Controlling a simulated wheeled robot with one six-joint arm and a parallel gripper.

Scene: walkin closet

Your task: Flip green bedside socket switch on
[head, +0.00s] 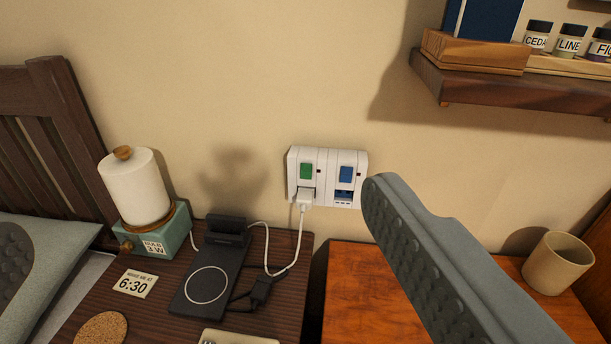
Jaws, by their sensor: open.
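The green switch (306,171) sits at the upper part of the left half of a white double socket (327,160) on the wall. A small dark red mark shows just right of it. A white plug (304,200) is in the outlet below the green switch. I cannot tell which way the switch is tilted. The gripper is open and apart from the green switch. Its other finger is not clearly seen.
A blue switch (346,174) is on the socket's right half. A dark charger stand (210,280), cables and a lamp-like white cylinder (135,187) occupy the left bedside table. A wall shelf (510,90) overhangs at upper right. A beige cup (558,263) stands at right.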

